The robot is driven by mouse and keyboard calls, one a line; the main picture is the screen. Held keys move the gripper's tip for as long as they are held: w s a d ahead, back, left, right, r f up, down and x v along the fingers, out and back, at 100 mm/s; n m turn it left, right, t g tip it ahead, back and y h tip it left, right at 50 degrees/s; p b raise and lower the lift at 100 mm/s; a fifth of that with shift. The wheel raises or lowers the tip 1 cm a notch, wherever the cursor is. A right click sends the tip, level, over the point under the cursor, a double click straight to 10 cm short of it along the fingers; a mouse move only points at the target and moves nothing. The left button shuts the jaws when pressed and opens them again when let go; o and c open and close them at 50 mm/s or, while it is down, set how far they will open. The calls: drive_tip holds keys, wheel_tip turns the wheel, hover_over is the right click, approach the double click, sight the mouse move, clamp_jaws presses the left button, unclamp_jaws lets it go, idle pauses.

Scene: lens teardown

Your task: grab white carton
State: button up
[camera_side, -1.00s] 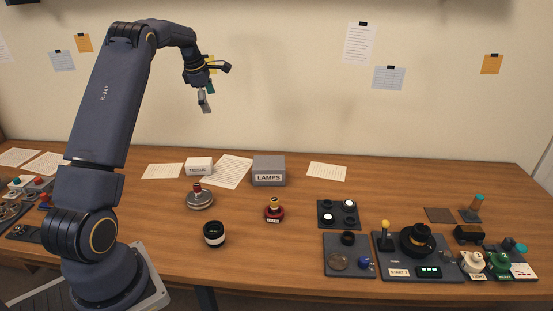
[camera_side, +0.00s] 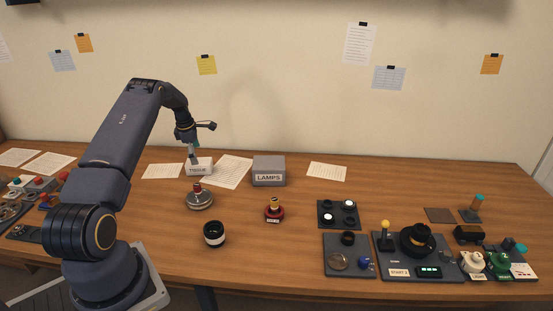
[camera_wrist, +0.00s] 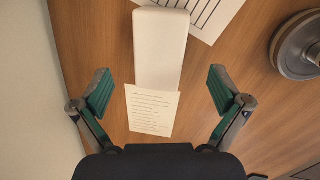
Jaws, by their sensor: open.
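The white carton (camera_side: 199,168), with lettering on its front that looks like "TISSUE", stands on the wooden table left of the grey LAMPS box. In the wrist view the carton (camera_wrist: 160,48) shows as a plain white block at the top middle. My gripper (camera_side: 194,158) is open and empty at the carton in the side view, seemingly just above or behind it. In the wrist view its green fingertips (camera_wrist: 160,92) are spread wider than the carton, one toward each side, with the carton mostly ahead of them. No contact shows.
The grey LAMPS box (camera_side: 268,171) stands right of the carton. Paper sheets (camera_side: 228,171) lie around it, one (camera_wrist: 151,110) between my fingers in the wrist view. A round metal object (camera_side: 200,200) sits in front. The wall is behind.

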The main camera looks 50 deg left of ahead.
sight(199, 166)
drive_tip(key=f, duration=0.5)
drive_tip(key=shift+w+a, duration=0.2)
drive_tip(key=shift+w, duration=0.2)
